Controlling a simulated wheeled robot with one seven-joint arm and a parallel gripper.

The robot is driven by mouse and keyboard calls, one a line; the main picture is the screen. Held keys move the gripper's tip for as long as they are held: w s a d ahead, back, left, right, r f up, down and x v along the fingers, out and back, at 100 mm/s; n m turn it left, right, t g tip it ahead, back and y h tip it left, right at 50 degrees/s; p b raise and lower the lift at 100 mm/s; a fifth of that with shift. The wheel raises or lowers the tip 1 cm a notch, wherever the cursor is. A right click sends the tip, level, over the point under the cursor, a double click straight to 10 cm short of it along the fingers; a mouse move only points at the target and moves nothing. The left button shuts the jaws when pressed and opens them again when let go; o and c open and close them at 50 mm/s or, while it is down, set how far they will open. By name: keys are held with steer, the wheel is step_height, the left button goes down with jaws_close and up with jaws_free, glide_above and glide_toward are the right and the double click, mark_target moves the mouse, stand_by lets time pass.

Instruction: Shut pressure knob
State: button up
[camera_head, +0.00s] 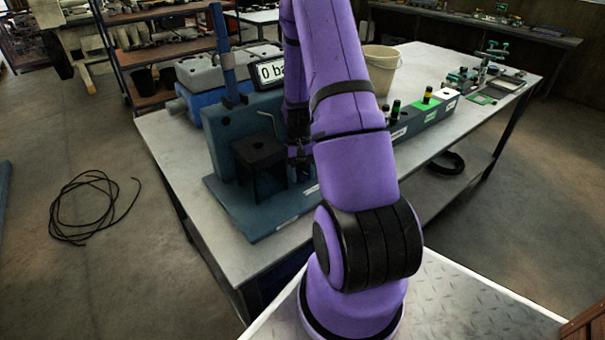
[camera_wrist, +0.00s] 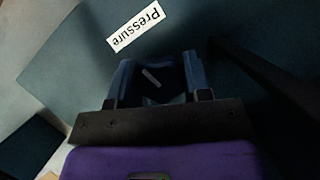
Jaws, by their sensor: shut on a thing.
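The pressure knob (camera_wrist: 152,77) is a dark knob with a short pale mark on its face. It sits between the two fingers of my gripper (camera_wrist: 160,85) in the wrist view, and the gripper is shut on it. A white label reading "Pressure" (camera_wrist: 137,25) lies just beside the knob on the blue-grey surface. In the head view my gripper (camera_head: 299,155) is at the right side of the blue test stand (camera_head: 233,118), and the knob is hidden there. A display (camera_head: 271,71) on the stand reads "0 ba", partly covered by my arm.
The stand is on a grey metal workbench (camera_head: 165,140). A black block (camera_head: 260,158) sits on its base. A beige bucket (camera_head: 381,65) and a long dark holder (camera_head: 425,118) with several injector-like parts are to the right. A black cable (camera_head: 85,210) lies coiled on the floor.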

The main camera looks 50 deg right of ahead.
steer(key=shift+m, duration=0.4)
steer(key=o, duration=0.9)
steer(key=shift+r, duration=0.1)
